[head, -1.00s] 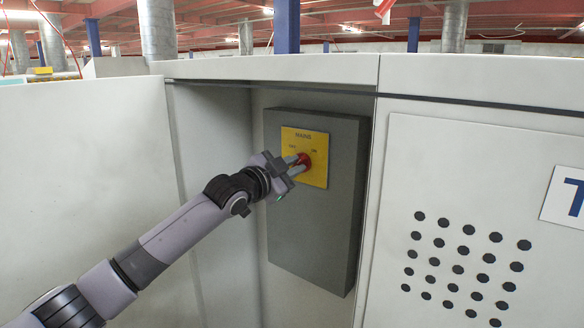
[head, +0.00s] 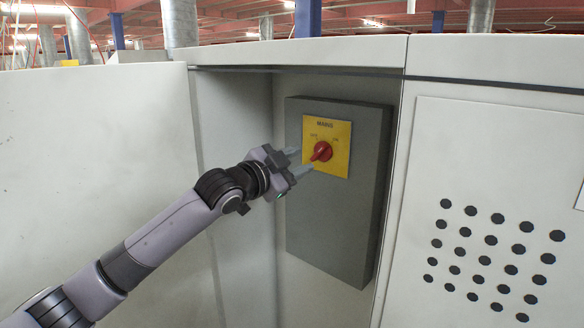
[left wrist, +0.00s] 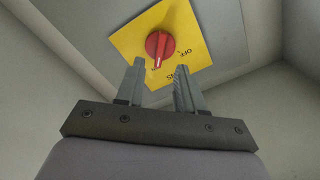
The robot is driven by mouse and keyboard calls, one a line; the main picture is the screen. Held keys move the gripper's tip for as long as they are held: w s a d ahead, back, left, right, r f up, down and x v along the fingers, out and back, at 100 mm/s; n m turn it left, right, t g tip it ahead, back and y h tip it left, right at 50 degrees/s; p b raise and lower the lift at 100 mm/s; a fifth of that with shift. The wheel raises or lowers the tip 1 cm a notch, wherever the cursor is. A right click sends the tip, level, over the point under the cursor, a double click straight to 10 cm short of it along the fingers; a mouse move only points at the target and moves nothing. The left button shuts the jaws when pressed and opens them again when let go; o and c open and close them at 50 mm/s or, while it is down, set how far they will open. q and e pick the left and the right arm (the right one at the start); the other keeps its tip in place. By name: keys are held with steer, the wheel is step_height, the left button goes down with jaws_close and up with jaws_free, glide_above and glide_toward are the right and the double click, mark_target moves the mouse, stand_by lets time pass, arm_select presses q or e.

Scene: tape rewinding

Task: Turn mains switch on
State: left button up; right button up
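The mains switch is a red rotary knob (head: 321,151) on a yellow plate (head: 340,164), fixed to a grey box (head: 335,225) in an open cabinet. In the left wrist view the knob (left wrist: 159,45) shows a white mark pointing down, away from the OFF label. My left gripper (head: 301,161) is open and empty, just left of the knob. In the wrist view its fingers (left wrist: 160,68) are apart, with the knob beyond and between the tips; they appear clear of it. My right gripper is not in view.
The cabinet's left panel (head: 95,180) stands beside my left arm. A closed panel with black round holes (head: 480,140) lies to the right. The cabinet's top edge (head: 300,53) runs above the box. Open space surrounds the gripper inside the recess.

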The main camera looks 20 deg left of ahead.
arm_select(q)
steer(key=shift+s+a, duration=0.25)
steer(key=shift+s, duration=0.4)
steer(key=s+d+f+n+g, duration=0.15)
steer(key=s+f, duration=0.25)
steer(key=f, duration=0.5)
steer(key=s+d+f+n+g, duration=0.15)
steer(key=s+f, duration=0.25)
steer(key=f, duration=0.6)
steer(key=s+d+f+n, duration=0.2)
steer(key=s+d+f, duration=0.15)
steer(key=f, duration=0.55)
steer(key=s+a+f+n+g+y, duration=0.1)
steer(key=s+a+f+n+y, duration=0.1)
steer(key=s+f, duration=0.6)
steer(key=s+a+f+n+g+y, duration=0.1)
steer(key=s+f+n+g+y, duration=0.1)
steer(key=s+f, duration=0.7)
steer(key=s, duration=0.6)
steer(key=shift+s+a+n+g, duration=0.3)
steer(key=shift+s+a+n, duration=0.1)
